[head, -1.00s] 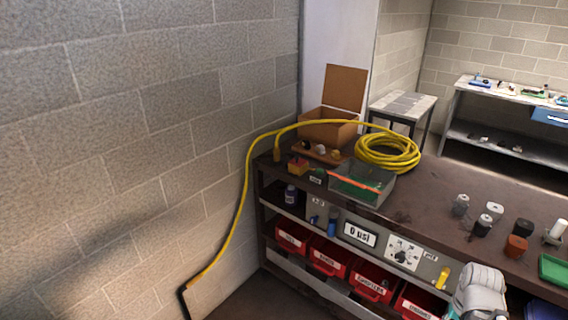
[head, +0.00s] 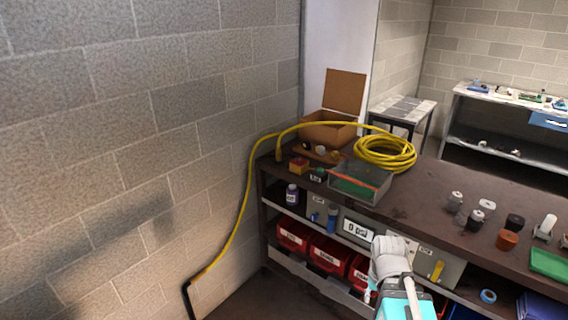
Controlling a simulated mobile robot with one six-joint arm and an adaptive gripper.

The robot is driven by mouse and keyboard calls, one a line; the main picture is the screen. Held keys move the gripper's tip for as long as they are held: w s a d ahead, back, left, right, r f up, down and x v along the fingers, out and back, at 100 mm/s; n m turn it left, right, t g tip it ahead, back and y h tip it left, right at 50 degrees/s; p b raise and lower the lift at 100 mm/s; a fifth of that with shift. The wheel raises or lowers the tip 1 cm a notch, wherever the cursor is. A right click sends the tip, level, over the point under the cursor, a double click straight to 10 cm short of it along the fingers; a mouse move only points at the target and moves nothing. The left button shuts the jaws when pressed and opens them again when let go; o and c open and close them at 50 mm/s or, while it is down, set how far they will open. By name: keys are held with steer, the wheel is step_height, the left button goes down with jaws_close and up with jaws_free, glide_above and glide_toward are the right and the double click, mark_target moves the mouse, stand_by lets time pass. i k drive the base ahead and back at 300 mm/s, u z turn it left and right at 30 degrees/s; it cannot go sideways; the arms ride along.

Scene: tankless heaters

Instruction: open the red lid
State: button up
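A small yellow box with a red top (head: 299,163) sits at the left back of the dark workbench (head: 425,208), near the wall. Its red top looks down on the yellow part; it is too small to tell more. No other lid that is clearly red shows. Part of my arm, with a grey joint and a teal section, rises at the lower right in front of the bench shelves, well apart from the red-topped box. I cannot make out my gripper's fingers.
An open cardboard box (head: 330,130), a coiled yellow hose (head: 385,152) and a clear-sided bin (head: 360,183) stand around the red top. Jars and small parts lie at the right. Red bins (head: 294,236) fill the shelf below. A block wall is at left.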

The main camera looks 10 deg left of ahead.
mark_target(299, 161)
steer(key=u, duration=0.4)
steer(key=k, duration=1.35)
steer(key=z, duration=0.6)
steer(key=i, duration=1.8)
steer(key=u, duration=0.45)
steer(key=i, duration=0.45)
steer(key=u, duration=0.5)
